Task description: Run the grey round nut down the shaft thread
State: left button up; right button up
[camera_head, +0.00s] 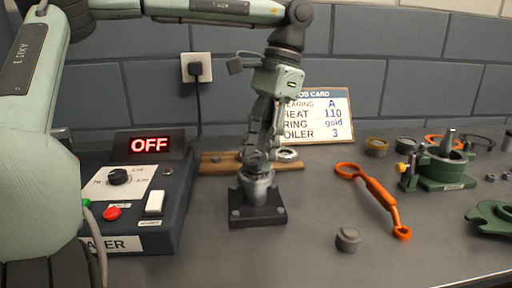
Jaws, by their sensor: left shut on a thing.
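My left gripper (256,158) points down over a metal cylinder (258,190) that stands upright on a black base (257,216). It is shut on a small grey round piece at the top of the cylinder, which looks like the grey round nut. The fingers hide most of that piece and any shaft thread there, so I cannot tell how far down it sits. My right gripper is not in view.
A heater box (140,190) reading OFF stands left of the base. A wooden board (220,165) lies behind. An orange wrench (377,193) and a grey stepped round piece (348,239) lie to the right. A green casing (446,170) stands farther right. The front middle is clear.

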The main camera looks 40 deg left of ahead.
pick_arm(q)
jog(key=shift+d+m, duration=0.1)
jog(key=shift+m, duration=0.7)
jog(key=o, duration=1.3)
jog(key=shift+c, duration=1)
